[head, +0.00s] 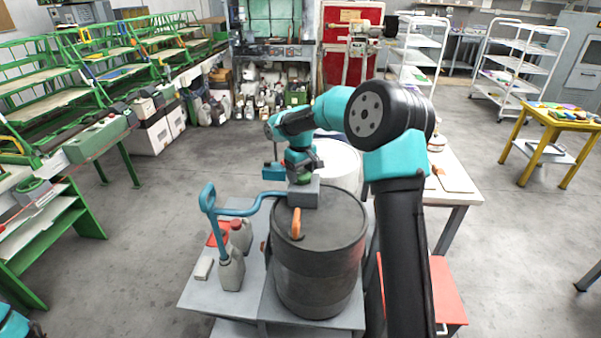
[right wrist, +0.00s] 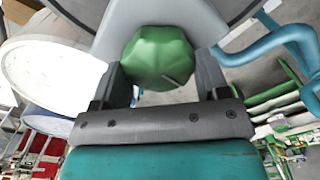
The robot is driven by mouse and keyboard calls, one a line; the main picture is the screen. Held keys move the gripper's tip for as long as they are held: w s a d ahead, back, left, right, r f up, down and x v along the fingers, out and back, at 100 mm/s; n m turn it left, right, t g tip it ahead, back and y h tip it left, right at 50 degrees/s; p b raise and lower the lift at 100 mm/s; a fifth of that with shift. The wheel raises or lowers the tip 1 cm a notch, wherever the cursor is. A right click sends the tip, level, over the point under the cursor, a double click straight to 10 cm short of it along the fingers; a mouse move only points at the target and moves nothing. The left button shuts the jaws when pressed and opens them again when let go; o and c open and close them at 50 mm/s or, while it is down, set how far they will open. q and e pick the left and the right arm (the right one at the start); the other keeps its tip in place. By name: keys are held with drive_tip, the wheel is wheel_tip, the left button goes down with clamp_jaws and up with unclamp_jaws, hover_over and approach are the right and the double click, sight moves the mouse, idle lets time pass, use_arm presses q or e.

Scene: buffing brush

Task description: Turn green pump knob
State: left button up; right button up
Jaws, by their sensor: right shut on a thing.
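A dark barrel (head: 318,255) stands on a grey table (head: 250,310). A grey pump (head: 303,194) sits on its lid, with a blue hose (head: 250,205) curving off to the left. The green pump knob (right wrist: 160,58) is faceted and sits between the two dark fingers of my right gripper (right wrist: 162,80). In the head view my right gripper (head: 302,170) is over the pump and mostly covers the knob. It is shut on the knob. A teal part of my left arm shows at the bottom left corner, but its gripper is out of view.
Grey jugs (head: 231,268) and a red item (head: 218,234) stand left of the barrel. An orange handle (head: 296,224) rises from the lid. A white drum (head: 335,160) is behind. Green racks line the left; white shelf carts (head: 510,65) and a yellow table (head: 555,118) are at right.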

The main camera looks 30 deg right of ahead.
sight(301, 173)
drive_tip(key=m, duration=0.7)
drive_tip(key=shift+d, duration=0.15)
idle(0.5)
drive_tip(key=o, duration=0.9)
drive_tip(key=shift+r, duration=0.1)
wheel_tip(301, 173, up, 17)
drive_tip(key=shift+r, duration=0.15)
idle(0.4)
